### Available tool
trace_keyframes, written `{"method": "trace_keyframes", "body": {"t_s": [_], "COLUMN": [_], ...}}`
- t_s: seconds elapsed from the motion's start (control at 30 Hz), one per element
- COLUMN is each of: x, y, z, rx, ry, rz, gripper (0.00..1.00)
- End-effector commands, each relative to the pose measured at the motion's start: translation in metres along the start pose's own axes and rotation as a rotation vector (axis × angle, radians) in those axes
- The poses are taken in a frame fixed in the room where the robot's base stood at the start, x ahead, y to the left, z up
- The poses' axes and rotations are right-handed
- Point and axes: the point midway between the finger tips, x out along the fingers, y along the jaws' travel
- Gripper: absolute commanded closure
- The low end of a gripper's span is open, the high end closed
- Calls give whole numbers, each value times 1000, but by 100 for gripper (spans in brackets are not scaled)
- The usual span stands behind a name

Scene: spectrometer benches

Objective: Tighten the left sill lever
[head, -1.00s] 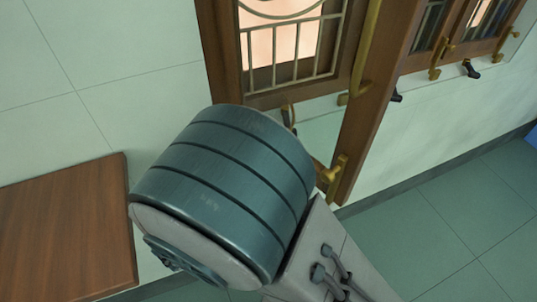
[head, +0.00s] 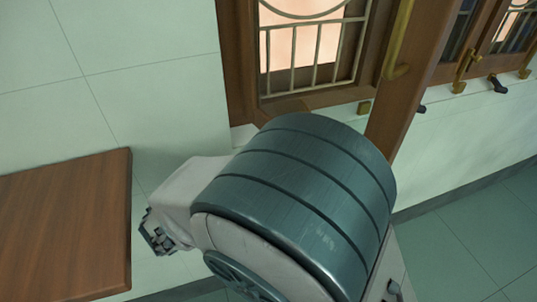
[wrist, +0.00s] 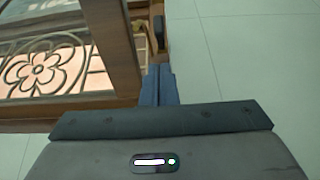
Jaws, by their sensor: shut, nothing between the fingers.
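The lever at the left window's sill does not show in the head view; my arm covers that part of the sill. Two black levers show farther right along the wall, one beside the open sash (head: 421,108) and one farther right (head: 499,84). My gripper is hidden in the head view. In the wrist view my gripper's fingers (wrist: 158,84) are together with nothing between them. They point past the edge of a wooden window sash (wrist: 118,45). Small brown and dark parts beyond the fingertips are too small to tell.
The open wooden sash (head: 407,75) with a brass handle (head: 398,45) stands out from the wall right of my arm. A metal grille (head: 305,50) fills the window. A brown wooden top (head: 65,225) is at the left. Green floor (head: 460,240) is clear at the right.

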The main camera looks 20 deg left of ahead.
Motion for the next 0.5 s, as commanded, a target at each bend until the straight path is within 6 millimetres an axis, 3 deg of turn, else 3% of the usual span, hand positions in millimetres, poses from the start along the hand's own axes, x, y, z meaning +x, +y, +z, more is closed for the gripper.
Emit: {"method": "trace_keyframes", "body": {"t_s": [0.3,0.5], "x": [58,83], "y": [-1,-1], "z": [1,1], "rx": [1,1], "ry": [-4,-3], "rz": [1,1], "gripper": [100,100]}}
